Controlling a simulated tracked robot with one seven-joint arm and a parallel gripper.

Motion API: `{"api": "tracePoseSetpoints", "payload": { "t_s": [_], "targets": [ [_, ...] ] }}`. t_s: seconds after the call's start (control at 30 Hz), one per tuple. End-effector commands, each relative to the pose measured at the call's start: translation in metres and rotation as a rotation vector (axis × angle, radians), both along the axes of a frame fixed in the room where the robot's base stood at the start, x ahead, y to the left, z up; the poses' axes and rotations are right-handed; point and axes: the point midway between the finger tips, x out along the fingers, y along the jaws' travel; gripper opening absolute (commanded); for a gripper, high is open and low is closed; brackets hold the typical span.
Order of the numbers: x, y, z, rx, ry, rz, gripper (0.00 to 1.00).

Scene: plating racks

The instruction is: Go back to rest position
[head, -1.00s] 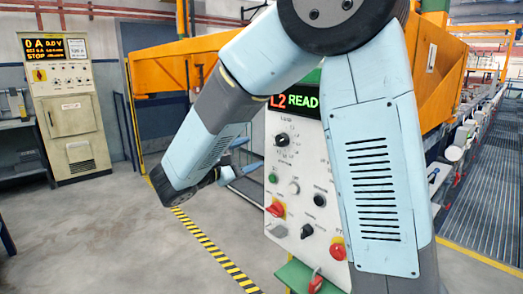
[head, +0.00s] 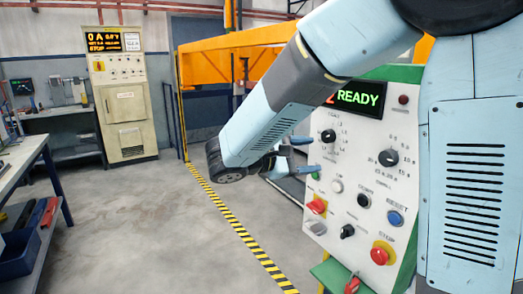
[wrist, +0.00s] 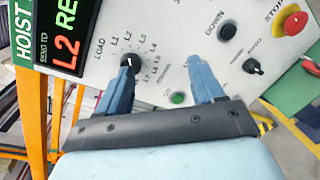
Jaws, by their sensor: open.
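My gripper (head: 306,154) is beside the left edge of the hoist control panel (head: 331,247) in the head view, its blue fingers pointing right. In the wrist view my gripper (wrist: 165,70) has its two blue fingers spread apart with nothing between them. Its left fingertip overlaps the black LOAD selector knob (wrist: 130,62) in the picture; I cannot tell whether they touch. The green button (wrist: 178,98) shows between the fingers. The panel display (head: 357,96) reads READY.
A red stop button (head: 381,254) and a blue reset button (head: 395,218) sit low on the panel. A cream power cabinet (head: 125,118) stands at the back left. A workbench (head: 22,160) with bins is at the left. Open floor (head: 140,235) lies between, with a striped line.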

Motion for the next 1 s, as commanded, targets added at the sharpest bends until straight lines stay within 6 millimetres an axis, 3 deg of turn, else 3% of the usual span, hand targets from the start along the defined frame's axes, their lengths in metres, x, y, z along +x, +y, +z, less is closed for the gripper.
{"api": "tracePoseSetpoints", "payload": {
  "t_s": [0.03, 0.2, 0.4, 0.67, 1.0],
  "targets": [
    [-0.01, -0.019, 0.002, 0.058, 0.005, -0.046, 0.67],
    [-0.045, -0.067, -0.004, 0.274, 0.027, -0.18, 0.67],
    [-0.089, -0.103, -0.016, 0.553, 0.006, -0.314, 0.67],
    [-0.137, -0.12, -0.03, 0.94, -0.101, -0.442, 0.67],
    [-0.174, -0.114, -0.027, 1.439, -0.369, -0.52, 0.67]
  ]
}}
